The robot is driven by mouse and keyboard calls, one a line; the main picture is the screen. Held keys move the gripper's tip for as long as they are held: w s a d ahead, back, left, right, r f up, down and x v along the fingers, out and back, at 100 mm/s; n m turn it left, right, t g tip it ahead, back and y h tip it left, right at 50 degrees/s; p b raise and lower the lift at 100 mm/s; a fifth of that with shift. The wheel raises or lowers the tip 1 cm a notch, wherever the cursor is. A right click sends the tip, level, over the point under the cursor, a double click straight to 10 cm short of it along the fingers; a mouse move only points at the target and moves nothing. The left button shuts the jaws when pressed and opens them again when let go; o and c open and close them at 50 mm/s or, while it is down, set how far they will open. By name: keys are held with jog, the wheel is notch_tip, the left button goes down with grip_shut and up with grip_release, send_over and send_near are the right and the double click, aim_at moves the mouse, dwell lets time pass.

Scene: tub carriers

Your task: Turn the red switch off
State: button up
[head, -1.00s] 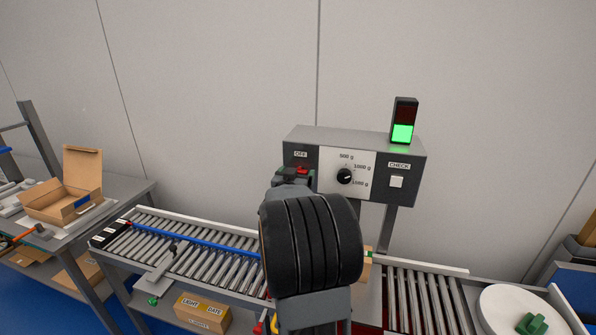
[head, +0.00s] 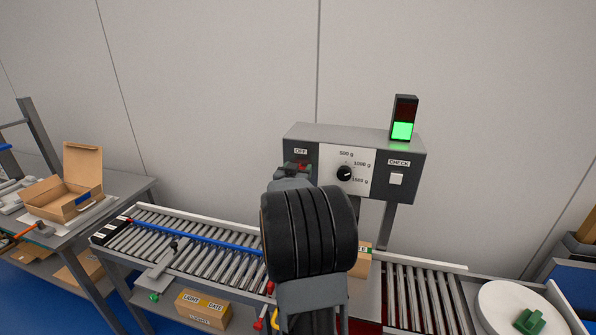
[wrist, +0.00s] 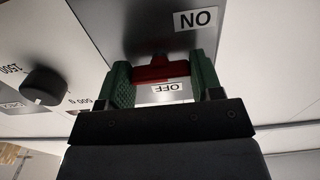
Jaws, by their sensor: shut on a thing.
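The red switch (wrist: 153,68) sits on the front of the grey control box, between an ON label (wrist: 195,19) and an OFF label (wrist: 167,88) in the wrist view. My gripper (wrist: 158,78) has its green-padded fingers on either side of the switch and is shut on it. In the head view the gripper (head: 298,169) is at the left part of the control box (head: 350,139), just below the OFF label (head: 300,151). My dark arm hides the area below the switch, and only a little red shows there.
A black dial (head: 344,173) and a white CHECK button (head: 396,178) are on the same box. A signal lamp (head: 403,117) on top glows green. A roller conveyor (head: 190,245) runs below, with a carton (head: 203,309) under it.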

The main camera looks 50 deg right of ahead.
jog(key=shift+c, duration=0.4)
jog(key=shift+f+b, duration=0.1)
jog(key=shift+b, duration=0.35)
jog(key=shift+m+b, duration=7.15)
jog(key=shift+m, duration=1.75)
jog(key=o, duration=0.9)
